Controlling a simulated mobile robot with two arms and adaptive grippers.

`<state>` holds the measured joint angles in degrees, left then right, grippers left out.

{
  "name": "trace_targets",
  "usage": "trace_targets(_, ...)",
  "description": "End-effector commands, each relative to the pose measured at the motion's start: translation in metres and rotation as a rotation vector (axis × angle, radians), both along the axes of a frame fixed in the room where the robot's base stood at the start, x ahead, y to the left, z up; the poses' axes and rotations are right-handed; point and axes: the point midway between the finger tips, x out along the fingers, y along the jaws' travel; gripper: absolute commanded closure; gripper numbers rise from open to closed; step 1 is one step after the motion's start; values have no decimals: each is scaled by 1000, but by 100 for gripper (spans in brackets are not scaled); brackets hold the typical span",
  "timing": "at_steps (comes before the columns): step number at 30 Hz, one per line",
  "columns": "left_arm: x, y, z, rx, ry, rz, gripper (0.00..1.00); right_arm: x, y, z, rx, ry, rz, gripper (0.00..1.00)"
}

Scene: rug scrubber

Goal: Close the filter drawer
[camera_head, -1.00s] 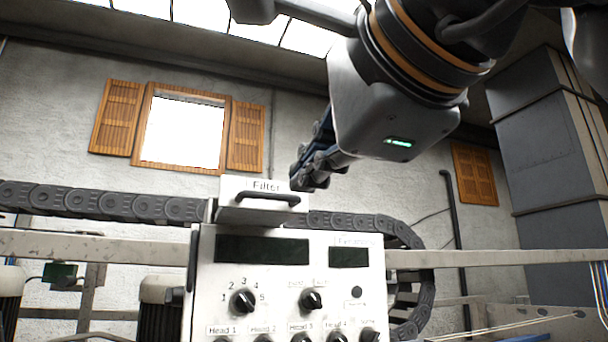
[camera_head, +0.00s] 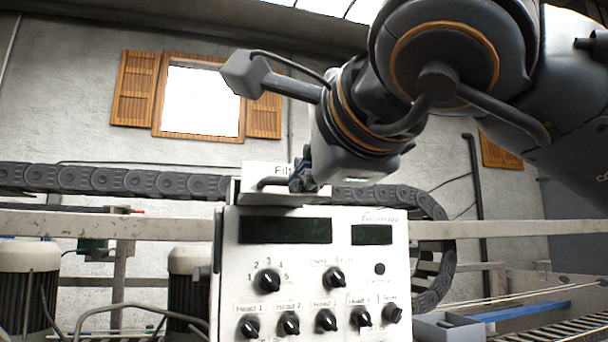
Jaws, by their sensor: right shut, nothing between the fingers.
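The filter drawer (camera_head: 258,170) is a white box labelled "Filter" with a dark handle (camera_head: 271,183). It sits on top of the white control panel (camera_head: 230,270), and its front stands out toward me. My right gripper (camera_head: 300,183) is shut and empty, with its fingertips at the right part of the drawer's front, by the handle's right end. It hides part of the label and handle. I cannot tell whether it touches the drawer. My left gripper does not show.
Knobs (camera_head: 268,281) and two dark displays (camera_head: 285,230) cover the panel below the drawer. A dark cable chain (camera_head: 120,182) runs behind it. A pale beam (camera_head: 480,229) crosses behind. A grey bin (camera_head: 447,327) stands at the lower right.

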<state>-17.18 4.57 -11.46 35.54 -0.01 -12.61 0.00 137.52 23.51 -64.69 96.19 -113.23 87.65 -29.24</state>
Motion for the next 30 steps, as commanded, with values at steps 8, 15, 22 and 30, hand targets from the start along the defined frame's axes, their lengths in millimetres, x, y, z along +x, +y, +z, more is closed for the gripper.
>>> trace_targets(8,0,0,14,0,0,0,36,74,20,1,1,7,-2,100)
trace_targets(15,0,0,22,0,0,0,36,115,31,0,-2,3,-2,100)
trace_targets(22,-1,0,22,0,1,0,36,119,32,-1,-2,0,-1,100)
trace_targets(30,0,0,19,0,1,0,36,118,31,-3,-2,2,-1,100)
